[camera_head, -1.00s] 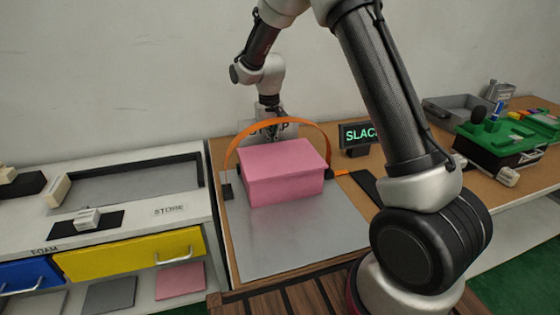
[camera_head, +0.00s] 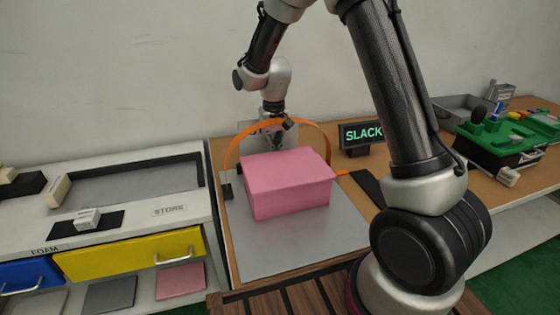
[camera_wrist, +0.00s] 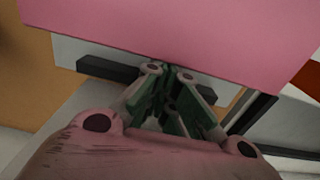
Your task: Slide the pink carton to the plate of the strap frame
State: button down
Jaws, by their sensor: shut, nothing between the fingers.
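The pink carton (camera_head: 290,192) sits on a grey sheet (camera_head: 290,248), its lid slightly askew.
A sign reading SLACK (camera_head: 363,134) stands right of the strap. A white counter with a grey tray (camera_head: 130,183) and a yellow drawer (camera_head: 130,258) is at the left. A green-topped box (camera_head: 500,140) and a grey bin are at the right. The sheet's front is clear.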

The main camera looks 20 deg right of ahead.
aim_at(289, 171)
jog(key=shift+s, duration=7.7)
jog(key=shift+w, duration=0.85)
notch_tip(289, 171, up, 19)
jog(key=s+d+r+t, duration=0.2)
jog(key=s+d+t, duration=0.2)
jog(key=s+d, duration=1.1)
jog(key=shift+s+r, duration=0.2)
jog(key=shift+s, duration=0.7)
